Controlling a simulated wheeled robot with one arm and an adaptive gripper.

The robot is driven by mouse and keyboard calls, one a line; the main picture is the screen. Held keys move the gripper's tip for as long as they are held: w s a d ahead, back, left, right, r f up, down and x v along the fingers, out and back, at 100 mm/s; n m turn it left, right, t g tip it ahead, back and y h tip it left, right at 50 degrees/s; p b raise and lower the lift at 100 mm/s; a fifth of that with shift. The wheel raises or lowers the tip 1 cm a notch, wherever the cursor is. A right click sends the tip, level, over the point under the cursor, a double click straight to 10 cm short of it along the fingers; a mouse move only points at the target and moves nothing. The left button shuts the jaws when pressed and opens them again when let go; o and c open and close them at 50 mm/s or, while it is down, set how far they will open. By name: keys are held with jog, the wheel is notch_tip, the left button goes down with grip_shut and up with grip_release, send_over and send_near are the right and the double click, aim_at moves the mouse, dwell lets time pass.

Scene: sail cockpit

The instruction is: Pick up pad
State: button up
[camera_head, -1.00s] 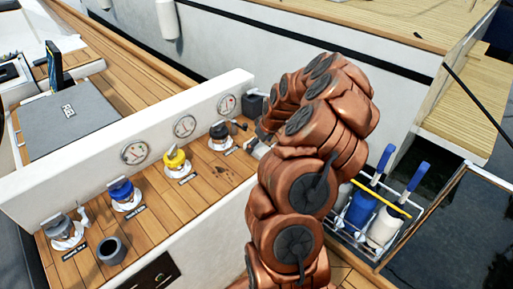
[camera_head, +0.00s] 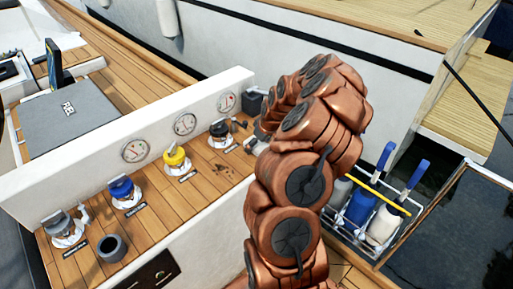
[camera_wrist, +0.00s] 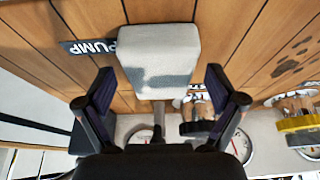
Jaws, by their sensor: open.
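The pad (camera_wrist: 158,50) is a pale grey, soft-edged block lying on the wooden deck next to a "PUMP" label, in the wrist view. Its lower part is darker, apparently in shadow. My gripper (camera_wrist: 157,88) is open, with one dark finger to the left and one to the right of the pad's near end. The fingers look apart from the pad, and nothing is held. In the head view my arm hides the pad and most of the gripper.
A black-topped winch (camera_head: 219,130), a yellow winch (camera_head: 174,157) and a blue winch (camera_head: 121,189) line the wooden ledge below a white wall with gauges. A grey cup (camera_head: 111,248) stands at the front left. A rack with bottles (camera_head: 383,222) is right of my arm.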

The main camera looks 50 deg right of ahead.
jog(key=shift+f, duration=0.15)
dwell(0.5)
jog(key=c, duration=1.2)
jog(key=shift+c, duration=0.2)
